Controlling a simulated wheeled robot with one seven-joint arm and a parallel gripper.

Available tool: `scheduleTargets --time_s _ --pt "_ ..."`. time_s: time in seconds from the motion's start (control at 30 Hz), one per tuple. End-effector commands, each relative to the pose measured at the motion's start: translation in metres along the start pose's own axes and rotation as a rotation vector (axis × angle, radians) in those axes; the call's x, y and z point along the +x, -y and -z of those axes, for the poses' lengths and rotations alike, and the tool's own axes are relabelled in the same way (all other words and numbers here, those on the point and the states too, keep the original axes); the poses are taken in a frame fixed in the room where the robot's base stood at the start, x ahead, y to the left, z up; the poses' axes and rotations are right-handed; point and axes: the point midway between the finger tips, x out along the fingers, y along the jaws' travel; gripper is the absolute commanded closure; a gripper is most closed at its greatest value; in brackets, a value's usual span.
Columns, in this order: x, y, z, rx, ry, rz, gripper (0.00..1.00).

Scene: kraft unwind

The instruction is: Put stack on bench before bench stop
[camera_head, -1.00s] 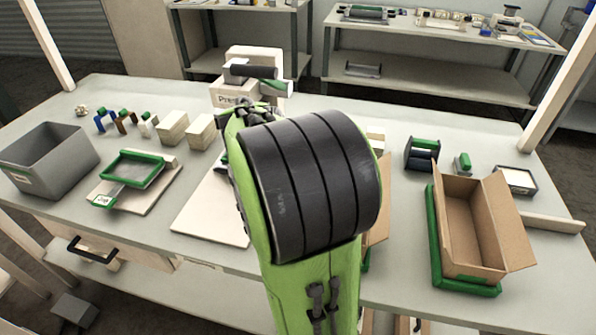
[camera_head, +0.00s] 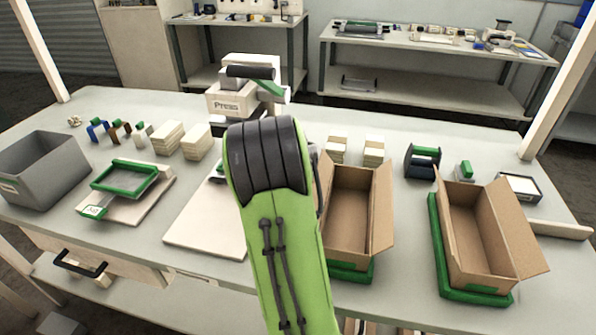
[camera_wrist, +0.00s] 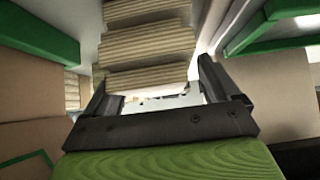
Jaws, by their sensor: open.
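Two cream layered stacks (camera_head: 168,138) and (camera_head: 195,141) stand left of the press. Two more cream stacks (camera_head: 337,149) and (camera_head: 373,151) stand behind the open carton. My gripper is hidden behind my green arm in the head view. In the wrist view my gripper (camera_wrist: 152,78) is open, with a dark finger at each side. Several cream ridged stacks (camera_wrist: 146,45) show beyond and between the fingers; contact cannot be told. A low pale wooden bar (camera_head: 560,230) lies at the bench's right edge and may be the bench stop.
An open carton (camera_head: 349,205) stands right of my arm, another (camera_head: 480,235) on a green-edged base farther right. A grey bin (camera_head: 45,175), a green-framed tray (camera_head: 125,178), a pale board (camera_head: 205,235) and a press (camera_head: 240,95) share the bench (camera_head: 410,270).

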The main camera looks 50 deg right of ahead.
Motion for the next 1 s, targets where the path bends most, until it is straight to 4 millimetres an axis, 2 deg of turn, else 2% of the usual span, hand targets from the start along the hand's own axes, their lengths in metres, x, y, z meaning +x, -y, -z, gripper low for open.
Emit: scheduleTargets --time_s 0.07,0.4,0.5,0.77,1.0 --pt "-0.001 0.0 0.0 0.0 0.0 0.0 0.12" --pt "-0.001 0.0 0.0 0.0 0.0 0.0 0.64" --pt "-0.001 0.0 0.001 0.0 -0.001 0.0 0.76" --pt "-0.003 0.0 0.003 0.0 -0.001 0.0 0.76" --pt "-0.017 0.003 0.017 -0.002 -0.003 0.002 0.76"
